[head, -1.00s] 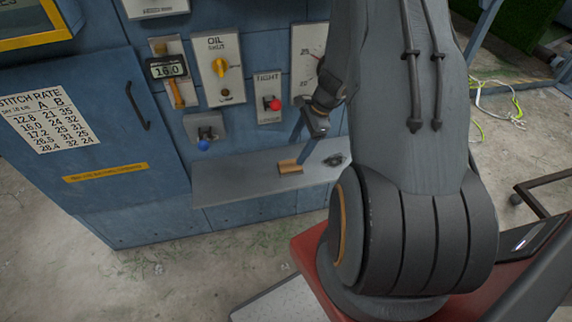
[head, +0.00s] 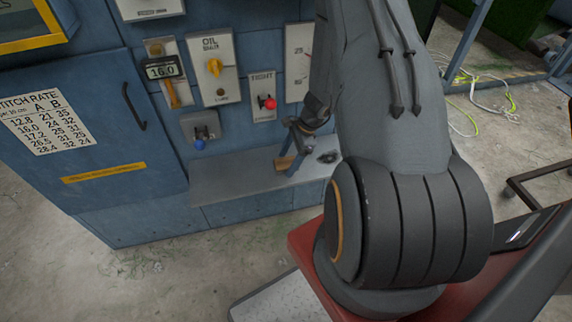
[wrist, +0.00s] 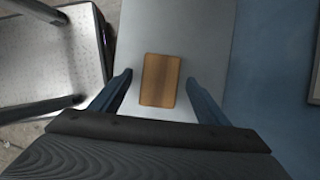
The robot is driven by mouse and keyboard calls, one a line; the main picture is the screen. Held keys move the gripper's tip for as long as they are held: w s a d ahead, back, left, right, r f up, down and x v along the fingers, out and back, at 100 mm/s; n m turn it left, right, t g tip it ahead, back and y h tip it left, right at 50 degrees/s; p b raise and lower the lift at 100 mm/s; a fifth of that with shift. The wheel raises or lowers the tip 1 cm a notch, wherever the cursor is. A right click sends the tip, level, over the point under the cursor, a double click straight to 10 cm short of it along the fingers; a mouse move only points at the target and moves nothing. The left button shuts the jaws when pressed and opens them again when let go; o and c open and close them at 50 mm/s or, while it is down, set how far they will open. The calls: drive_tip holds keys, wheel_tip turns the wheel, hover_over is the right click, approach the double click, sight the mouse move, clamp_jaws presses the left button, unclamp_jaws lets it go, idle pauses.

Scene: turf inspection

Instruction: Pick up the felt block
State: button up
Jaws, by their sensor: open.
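The felt block looks like a small tan-brown rectangular block (wrist: 160,80) lying flat on a grey shelf (wrist: 158,25) in the wrist view. In the head view the block (head: 283,163) shows partly, with a finger in front of it. My gripper (wrist: 158,84) is open, with one blue finger on each side of the block and a gap to it on both sides. In the head view my gripper (head: 283,164) is low over the shelf (head: 225,183) at the block. I cannot tell how far the fingertips are above the shelf.
A dark lumpy object (head: 327,157) lies on the shelf just right of the block. The shelf's left part is bare.

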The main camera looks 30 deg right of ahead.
sight(288, 162)
drive_tip(key=c, duration=1.1)
drive_tip(key=shift+r, duration=0.2)
wheel_tip(288, 162, up, 18)
drive_tip(key=shift+f+b, duration=0.15)
drive_tip(key=shift+b, duration=0.7)
drive_tip(key=shift+o, duration=0.9)
drive_tip(key=shift+c, duration=0.6)
